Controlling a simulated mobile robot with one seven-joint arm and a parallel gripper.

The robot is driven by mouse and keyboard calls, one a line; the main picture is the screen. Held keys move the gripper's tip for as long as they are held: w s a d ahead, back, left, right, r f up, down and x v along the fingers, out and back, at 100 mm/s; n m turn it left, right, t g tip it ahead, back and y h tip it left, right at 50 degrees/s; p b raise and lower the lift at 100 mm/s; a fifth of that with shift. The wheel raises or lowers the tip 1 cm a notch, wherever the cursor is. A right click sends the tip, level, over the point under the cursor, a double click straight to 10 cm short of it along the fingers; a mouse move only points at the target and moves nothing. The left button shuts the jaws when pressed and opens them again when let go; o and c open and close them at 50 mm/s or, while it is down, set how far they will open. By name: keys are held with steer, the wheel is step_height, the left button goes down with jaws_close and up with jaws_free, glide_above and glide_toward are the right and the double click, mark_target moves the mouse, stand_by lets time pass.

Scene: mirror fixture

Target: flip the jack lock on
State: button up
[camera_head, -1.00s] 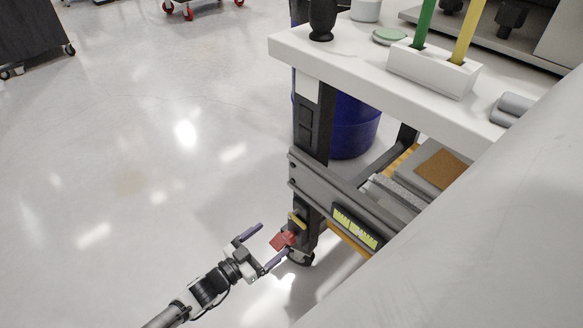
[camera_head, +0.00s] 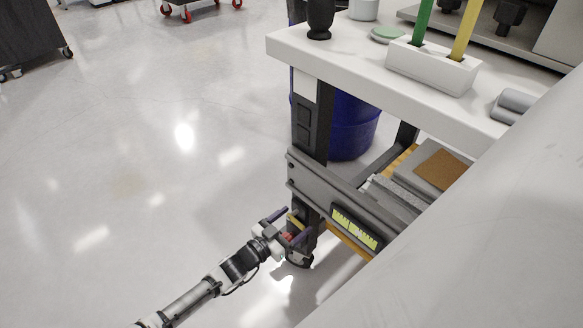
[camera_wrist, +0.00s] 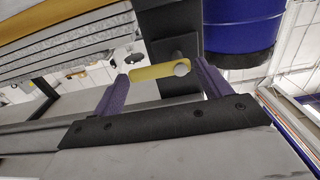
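The jack lock appears to be on the dark leg of the workbench; a small yellow lever (camera_head: 296,221) and a red part (camera_head: 287,237) sit low on it, the red part largely hidden by my gripper. My gripper (camera_head: 291,226) is at the leg with its purple fingers apart. In the wrist view, the yellow lever (camera_wrist: 158,72) with a grey round end lies across the gap between the open fingers (camera_wrist: 163,88). I cannot tell whether a finger touches it. The red part does not show in the wrist view.
The white benchtop (camera_head: 300,53) and its grey lower rail (camera_head: 320,185) with a yellow-green label (camera_head: 355,227) are above and right of my gripper. A blue barrel (camera_head: 352,125) stands behind the leg. The floor to the left is clear.

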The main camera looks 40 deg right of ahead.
steer(key=c, duration=0.7)
steer(key=shift+r+n+p, duration=0.15)
steer(key=shift+n+p, duration=0.15)
steer(key=shift+w+r+n+p, duration=0.15)
steer(key=shift+r+n+p, duration=0.15)
steer(key=shift+n+p, duration=0.55)
steer(key=n, duration=0.1)
steer(key=n+p, duration=0.1)
steer(key=n, duration=0.3)
steer(key=shift+w+r+n+p, duration=0.25)
steer(key=shift+w+r+p, duration=0.1)
steer(key=shift+w, duration=0.05)
steer(key=n, duration=0.2)
steer(key=w+n, duration=0.1)
steer(key=n, duration=0.2)
steer(key=shift+a+r, duration=0.1)
steer(key=n, duration=0.2)
steer(key=w+n, duration=0.1)
steer(key=n, duration=0.2)
steer(key=shift+w+n, duration=0.1)
steer(key=shift+n, duration=0.2)
steer(key=o, duration=1)
